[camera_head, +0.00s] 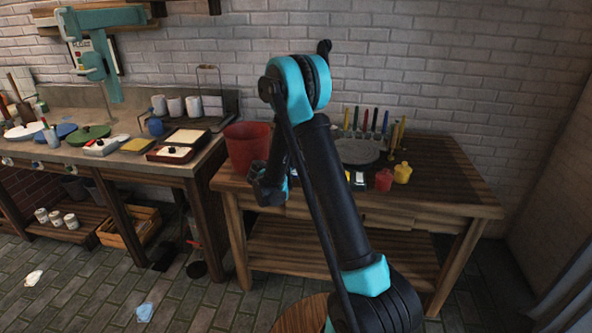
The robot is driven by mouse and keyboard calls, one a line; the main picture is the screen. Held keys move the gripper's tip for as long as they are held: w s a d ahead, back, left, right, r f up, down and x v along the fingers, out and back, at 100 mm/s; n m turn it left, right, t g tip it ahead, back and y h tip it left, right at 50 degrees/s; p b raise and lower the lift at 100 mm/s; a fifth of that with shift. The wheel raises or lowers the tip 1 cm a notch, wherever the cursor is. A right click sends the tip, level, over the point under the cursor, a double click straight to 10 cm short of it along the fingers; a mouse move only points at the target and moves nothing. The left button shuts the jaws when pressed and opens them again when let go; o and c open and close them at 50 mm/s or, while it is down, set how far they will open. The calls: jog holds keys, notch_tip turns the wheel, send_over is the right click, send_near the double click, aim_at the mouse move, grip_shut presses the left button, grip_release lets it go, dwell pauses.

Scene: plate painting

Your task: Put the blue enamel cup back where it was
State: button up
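A small blue cup (155,127) stands on the left workbench (62,156), in front of several pale grey mugs. I take it for the blue enamel cup, though it is small in the picture. My gripper (266,188) hangs in front of the right wooden table (452,193), in front of and below the red bucket (246,143). It is well to the right of the blue cup and apart from it. Its fingers are dark and small, so I cannot tell whether they are open or shut. I see no cup in it.
A grey round plate (357,150), a red pot (384,180) and a yellow pot (402,173) stand on the right table. My arm hides part of this table. Trays (178,153) crowd the left bench. A round wooden top (298,315) is low in front.

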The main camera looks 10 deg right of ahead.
jog(key=shift+f, duration=0.25)
jog(key=shift+f, duration=0.15)
jog(key=o, duration=1.3)
